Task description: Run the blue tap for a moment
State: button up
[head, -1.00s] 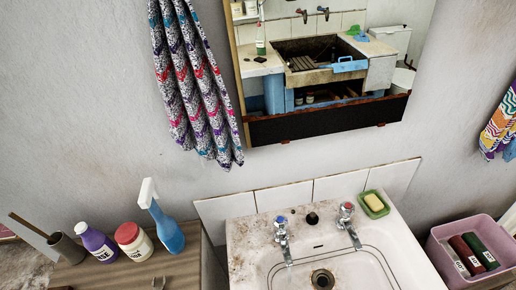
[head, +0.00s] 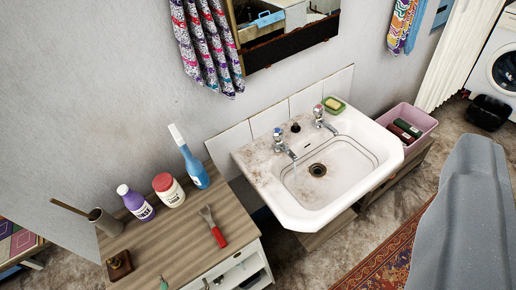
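A white sink (head: 350,150) stands against the wall, with two chrome taps at its back edge. The left tap (head: 280,140) has a cap that looks bluish, and its spout points over the basin. The right tap (head: 320,115) has a cap that looks reddish. My gripper is not in view.
A green soap dish (head: 334,105) sits near the right tap. A pink bin (head: 412,118) stands right. A long grey surface (head: 465,220) fills the lower right.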

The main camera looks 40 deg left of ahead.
aim_at(278, 134)
jog(key=u, duration=0.1)
jog(key=k, duration=0.35)
jog(key=z, duration=0.65)
jog(key=i, duration=1.2)
jog(key=u, duration=0.4)
jog(key=i, duration=0.85)
jog(key=u, duration=0.75)
